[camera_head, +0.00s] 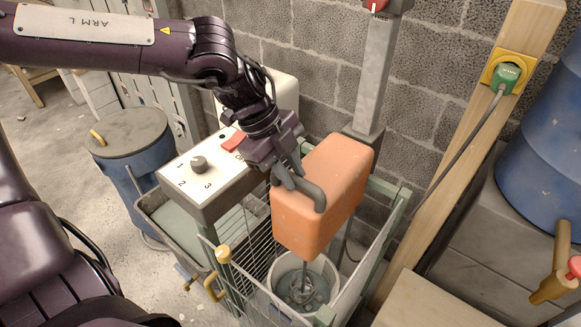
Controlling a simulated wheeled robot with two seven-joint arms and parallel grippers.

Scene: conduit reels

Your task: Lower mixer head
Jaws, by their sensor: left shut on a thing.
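The orange mixer head (325,198) hangs at the lower end of a grey column (379,75). My left gripper (284,172) is shut on the dark handle (311,193) at the head's left side. A metal whisk (302,287) extends below the head into a pale bucket (332,273). The whisk's lower part shows inside the bucket; the head sits above the bucket's rim. The bucket stands inside a green-framed wire guard (383,246). My right gripper is not in view.
A white control box (209,172) with a knob (198,163) and red switch stands left of the head. A lidded blue drum (137,170) is further left. A wooden post (458,150) with a green plug (506,77) and a blue barrel (545,140) are at right.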

